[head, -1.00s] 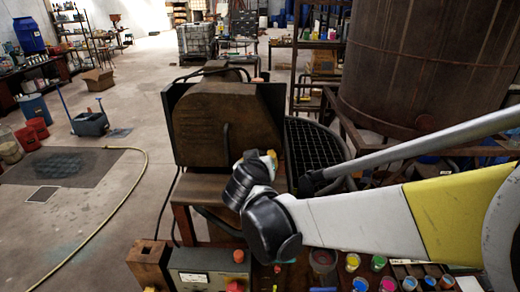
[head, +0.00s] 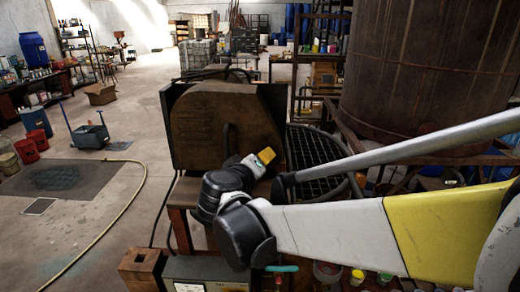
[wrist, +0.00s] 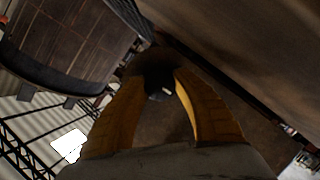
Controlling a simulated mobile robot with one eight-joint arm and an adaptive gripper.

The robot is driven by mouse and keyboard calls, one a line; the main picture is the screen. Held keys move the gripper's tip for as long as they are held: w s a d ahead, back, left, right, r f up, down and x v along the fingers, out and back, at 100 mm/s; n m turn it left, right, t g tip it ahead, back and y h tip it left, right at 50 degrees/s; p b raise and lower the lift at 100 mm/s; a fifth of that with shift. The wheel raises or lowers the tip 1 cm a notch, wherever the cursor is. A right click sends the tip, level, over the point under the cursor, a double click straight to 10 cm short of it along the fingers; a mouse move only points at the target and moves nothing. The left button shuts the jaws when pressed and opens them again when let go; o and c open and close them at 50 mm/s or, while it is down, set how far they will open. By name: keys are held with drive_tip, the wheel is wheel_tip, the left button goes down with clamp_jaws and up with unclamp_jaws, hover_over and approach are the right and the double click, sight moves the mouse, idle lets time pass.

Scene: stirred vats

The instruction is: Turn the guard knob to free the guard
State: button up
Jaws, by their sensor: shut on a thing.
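The guard (head: 215,125) is a rusty brown rounded cover between dark side plates, left of centre in the head view. The guard knob (wrist: 158,84) is black with a small pale mark and sits between my fingertips in the wrist view. My gripper (head: 266,155) is at the right front of the guard, and it also shows in the wrist view (wrist: 160,80) with its two yellow-orange fingers shut on the knob. The knob is hidden in the head view, so its turn angle cannot be told there.
A large rusty vat (head: 420,65) stands at the right. A dark round grating (head: 315,150) lies between it and the guard. A wooden block (head: 142,265) and a control box are at the near edge, with small paint pots at the lower right. The floor at left is mostly open.

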idle(0.3)
drive_tip(key=o, duration=1.2)
drive_tip(key=shift+w+d+f, duration=0.1)
drive_tip(key=shift+d, duration=0.05)
drive_tip(key=shift+s+a+r, duration=0.2)
drive_tip(key=shift+s+a, duration=0.1)
drive_tip(key=shift+s, duration=0.25)
drive_tip(key=v, duration=1.1)
drive_tip(key=shift+w, duration=0.1)
